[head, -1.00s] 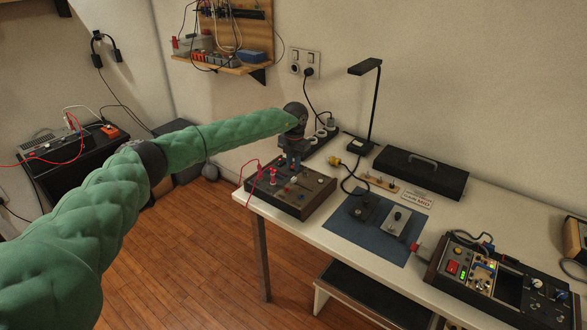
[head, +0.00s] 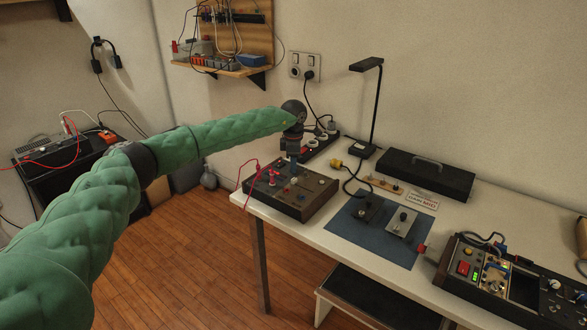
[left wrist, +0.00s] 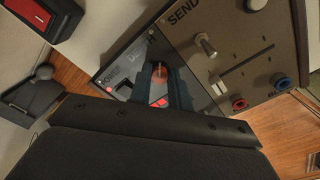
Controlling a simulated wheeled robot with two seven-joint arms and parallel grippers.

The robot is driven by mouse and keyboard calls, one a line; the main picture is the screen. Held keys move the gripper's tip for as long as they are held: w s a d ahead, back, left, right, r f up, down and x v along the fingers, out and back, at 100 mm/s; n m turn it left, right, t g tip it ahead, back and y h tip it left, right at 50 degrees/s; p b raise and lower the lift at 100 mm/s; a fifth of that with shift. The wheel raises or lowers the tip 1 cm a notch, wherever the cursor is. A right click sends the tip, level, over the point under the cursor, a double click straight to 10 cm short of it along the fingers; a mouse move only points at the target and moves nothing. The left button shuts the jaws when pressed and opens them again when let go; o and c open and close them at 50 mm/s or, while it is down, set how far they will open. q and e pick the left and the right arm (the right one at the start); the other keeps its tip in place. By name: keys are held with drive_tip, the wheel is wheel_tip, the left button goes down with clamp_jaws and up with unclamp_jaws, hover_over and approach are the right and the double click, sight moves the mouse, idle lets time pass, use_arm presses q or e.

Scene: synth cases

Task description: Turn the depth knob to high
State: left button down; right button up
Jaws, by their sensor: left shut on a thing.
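A dark brown control box (head: 314,205) with knobs and jacks on its top sits at the left end of the white table. My left gripper (head: 292,172) points down at the box's top, its fingers on the panel. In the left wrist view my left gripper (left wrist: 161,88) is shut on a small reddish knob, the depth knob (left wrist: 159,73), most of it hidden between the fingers. A label beside it is partly covered, so I cannot read its setting. The brown panel (left wrist: 262,52) marked SEND shows beside it. My right gripper is out of view.
A blue mat (head: 345,228) with small switch parts lies right of the box. A second control box (head: 446,276) stands at the right. A black case (head: 426,175), a lamp (head: 372,110) and a power strip (head: 318,146) stand behind. Red leads hang at the box's left.

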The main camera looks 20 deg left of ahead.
use_arm(q)
drive_tip(key=m+b, duration=0.1)
drive_tip(key=m, duration=0.3)
drive_tip(key=shift+m+b, duration=0.3)
drive_tip(key=shift+b, duration=0.1)
drive_tip(key=shift+w+m, duration=0.1)
drive_tip(key=shift+m, duration=0.4)
drive_tip(key=m+b, duration=0.2)
drive_tip(key=m, duration=0.4)
drive_tip(key=shift+a, duration=0.1)
drive_tip(key=m+b, duration=0.1)
drive_tip(key=m, duration=0.3)
drive_tip(key=shift+r+m+h, duration=0.1)
drive_tip(key=shift+m+h, duration=0.2)
drive_tip(key=shift+m+b, duration=0.3)
drive_tip(key=shift+m, duration=0.9)
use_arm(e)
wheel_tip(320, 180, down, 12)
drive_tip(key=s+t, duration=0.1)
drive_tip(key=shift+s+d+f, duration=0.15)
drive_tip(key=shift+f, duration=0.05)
use_arm(q)
drive_tip(key=shift+m, duration=0.3)
drive_tip(key=c, duration=1.3)
unclamp_jaws()
